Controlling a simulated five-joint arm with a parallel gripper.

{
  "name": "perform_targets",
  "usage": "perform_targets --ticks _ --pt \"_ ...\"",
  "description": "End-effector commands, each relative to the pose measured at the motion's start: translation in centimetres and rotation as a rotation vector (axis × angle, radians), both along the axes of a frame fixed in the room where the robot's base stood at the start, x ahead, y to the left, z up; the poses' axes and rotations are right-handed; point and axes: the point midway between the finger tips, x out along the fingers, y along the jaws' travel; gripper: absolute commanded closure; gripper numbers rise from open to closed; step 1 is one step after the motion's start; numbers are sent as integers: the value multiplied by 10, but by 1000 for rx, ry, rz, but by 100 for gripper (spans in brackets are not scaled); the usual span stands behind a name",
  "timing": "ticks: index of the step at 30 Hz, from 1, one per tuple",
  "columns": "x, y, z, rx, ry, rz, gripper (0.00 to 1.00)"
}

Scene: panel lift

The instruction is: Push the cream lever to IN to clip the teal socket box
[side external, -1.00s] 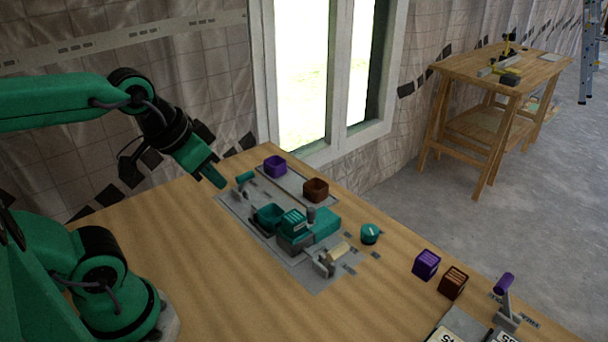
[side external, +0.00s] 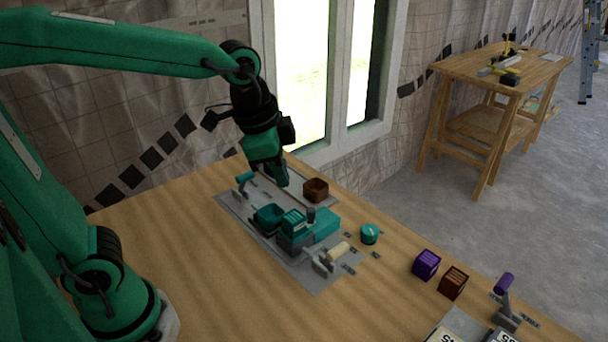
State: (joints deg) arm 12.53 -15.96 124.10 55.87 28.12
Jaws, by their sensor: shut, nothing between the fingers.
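The cream lever (side external: 339,249) is on a small metal bracket at the near right end of the grey plate (side external: 300,270), tilted up to the right. The teal socket box cannot be told for sure among several teal parts: an open teal box (side external: 268,217), a ribbed teal block (side external: 293,223) and a plain teal block (side external: 325,224), all on the plate. My gripper (side external: 283,182) is shut and empty, pointing down above the far side of the plate.
A teal-handled lever (side external: 244,178) stands at the plate's far left. A brown open box (side external: 316,190) is behind. A teal round piece (side external: 369,234), purple block (side external: 426,264), brown block (side external: 452,282) and purple-handled lever (side external: 504,290) lie right. The table's front left is clear.

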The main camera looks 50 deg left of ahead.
Motion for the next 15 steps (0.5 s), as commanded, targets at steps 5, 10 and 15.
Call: perform_targets --ticks 5,10,15 --pt "25 -29 -12 49 55 -199 100" --pt "45 -59 -27 91 103 -390 100" --pt "62 -91 -46 128 147 -581 100"
